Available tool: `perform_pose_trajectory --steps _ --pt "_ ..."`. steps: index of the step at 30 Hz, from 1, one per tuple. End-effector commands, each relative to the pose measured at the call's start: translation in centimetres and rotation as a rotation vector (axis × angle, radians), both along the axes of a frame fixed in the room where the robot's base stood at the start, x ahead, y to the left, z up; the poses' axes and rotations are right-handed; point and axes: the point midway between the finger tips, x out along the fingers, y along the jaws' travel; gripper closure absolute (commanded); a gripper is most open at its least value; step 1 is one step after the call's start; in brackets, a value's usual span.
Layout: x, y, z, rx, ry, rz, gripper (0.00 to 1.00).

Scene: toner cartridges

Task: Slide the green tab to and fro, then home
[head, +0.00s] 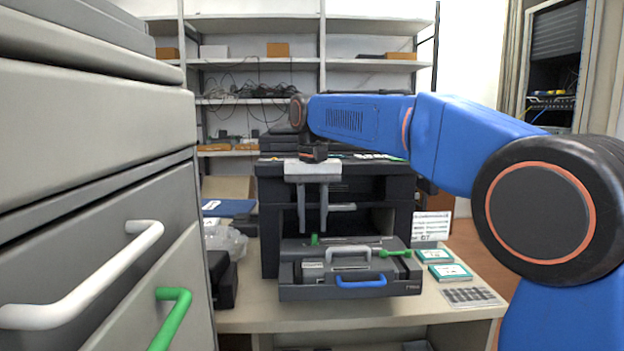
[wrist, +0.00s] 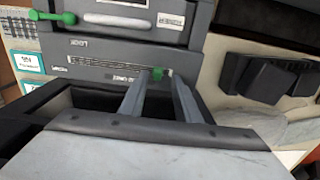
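The small green tab (head: 314,239) stands at the left end of a marked strip on top of the dark grey cartridge unit (head: 300,283) at the printer's front. In the wrist view the green tab (wrist: 158,73) is at the right end of that strip. My gripper (head: 313,231) points down over the tab, its two pale fingers apart. In the wrist view the tab shows between the fingertips of my gripper (wrist: 161,76), with space on both sides. Whether the fingertips are down at the tab's height is hard to tell.
The unit also carries a green handle (head: 396,253), a white handle (head: 349,249) and a blue handle (head: 361,281). The black printer (head: 268,215) stands behind. A clear plastic bag (head: 227,240) lies left, teal boxes (head: 450,272) right. A grey drawer cabinet (head: 90,190) fills the near left.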

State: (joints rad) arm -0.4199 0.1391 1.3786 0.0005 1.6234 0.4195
Motion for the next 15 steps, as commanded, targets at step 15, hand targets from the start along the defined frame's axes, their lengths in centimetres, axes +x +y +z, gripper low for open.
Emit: perform_pose_trajectory --steps 15 --pt "0.1 0.1 10.2 0.002 -0.003 0.001 0.70"
